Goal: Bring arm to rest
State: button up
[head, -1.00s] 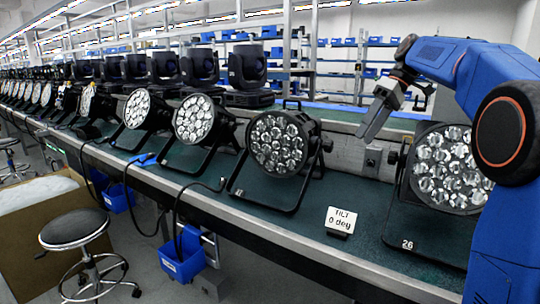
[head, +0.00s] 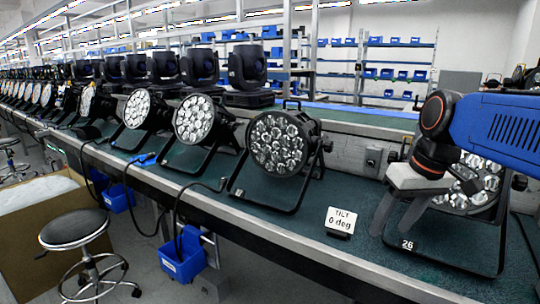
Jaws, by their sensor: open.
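My gripper (head: 401,222) hangs at the right of the head view with its fingers pointing down. Its fingers are apart, with nothing seen between them. It is in front of the par can (head: 484,232) tagged 26, and it and my blue arm hide much of that can's lamp face. The can stands on its black yoke on the green bench top. I cannot tell whether the fingers touch the yoke or the bench.
A "TILT 0 deg" card (head: 341,220) stands left of my gripper on the bench (head: 205,165). Another par can (head: 277,143) stands further left, with several more in a row beyond. A stool (head: 75,230) and a blue bin (head: 181,258) are at the lower left.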

jog(key=s+d+f+m+t+h, duration=0.1)
jog(key=s+d+f+m+t, duration=0.1)
jog(key=s+f, duration=1)
jog(key=shift+f+h, duration=0.4)
jog(key=shift+f, duration=0.5)
